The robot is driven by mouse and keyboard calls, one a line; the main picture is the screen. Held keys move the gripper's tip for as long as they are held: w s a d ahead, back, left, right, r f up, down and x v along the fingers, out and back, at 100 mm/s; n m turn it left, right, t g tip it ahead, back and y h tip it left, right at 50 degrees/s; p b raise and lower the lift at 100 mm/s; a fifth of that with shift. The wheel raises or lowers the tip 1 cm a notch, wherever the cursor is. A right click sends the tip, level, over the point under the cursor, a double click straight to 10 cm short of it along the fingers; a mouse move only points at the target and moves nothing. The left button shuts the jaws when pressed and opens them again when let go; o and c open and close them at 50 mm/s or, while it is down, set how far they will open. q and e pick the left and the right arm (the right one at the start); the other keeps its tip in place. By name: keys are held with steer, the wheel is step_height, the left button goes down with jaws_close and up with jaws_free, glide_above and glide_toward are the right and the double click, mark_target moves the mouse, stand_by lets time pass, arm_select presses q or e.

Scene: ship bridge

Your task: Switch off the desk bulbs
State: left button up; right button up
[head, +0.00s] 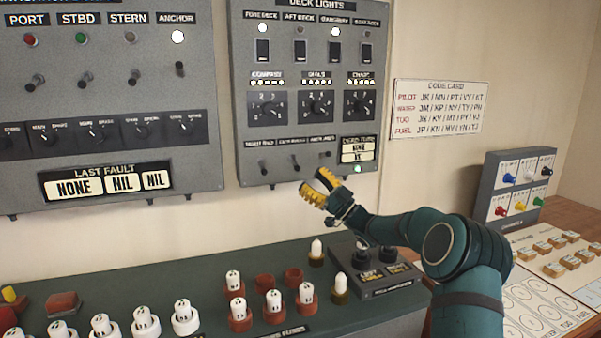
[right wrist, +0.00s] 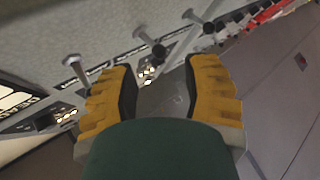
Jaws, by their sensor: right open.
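A grey wall panel (head: 300,100) headed with a "... LIGHTS" title has a row of three small toggles along its bottom: left (head: 264,167), middle (head: 295,162) and right (head: 325,154). Their labels are too small to read surely, and I cannot tell their positions. My right gripper (head: 318,192) is open and empty, just below and right of the toggles, apart from them. The right wrist view shows its two yellow fingers (right wrist: 160,85) spread, with metal toggle levers (right wrist: 140,36) beyond them near the panel edge. My left gripper is not in view.
A green console (head: 220,270) below carries several white numbered fuses (head: 235,282) and a dark switch box (head: 375,275). A second wall panel (head: 100,100) hangs at left. A code card (head: 438,108) and a grey box with coloured knobs (head: 515,185) are at right.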

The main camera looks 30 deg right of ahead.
steer(key=v, duration=0.6)
steer(key=shift+s, duration=0.1)
steer(key=shift+f, duration=0.1)
stand_by(0.4)
